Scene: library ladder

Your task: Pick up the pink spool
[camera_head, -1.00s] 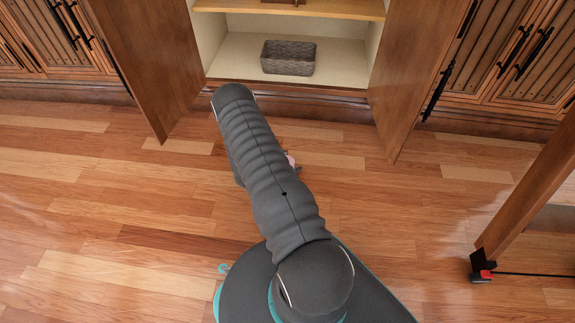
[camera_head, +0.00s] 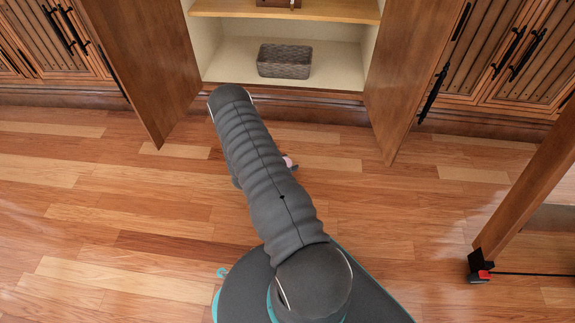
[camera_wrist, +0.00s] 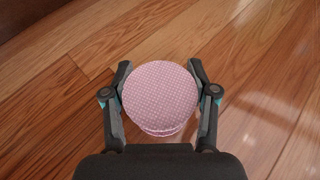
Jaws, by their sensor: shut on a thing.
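The pink spool (camera_wrist: 160,95) has a round, pale-dotted top and sits between the two fingers of my gripper (camera_wrist: 160,90) in the wrist view. The fingers are shut on it, one on each side. Wooden floor shows around and below it; I cannot tell how far above the floor it is. In the head view only a small pink bit of the spool (camera_head: 288,162) shows at the right side of my arm, and my arm hides most of the gripper.
An open cabinet with a grey woven basket (camera_head: 284,61) on its lower shelf stands ahead. Its left door (camera_head: 145,70) and right door (camera_head: 408,75) swing out over the floor. A wooden ladder leg (camera_head: 525,190) stands at the right. The floor at left is clear.

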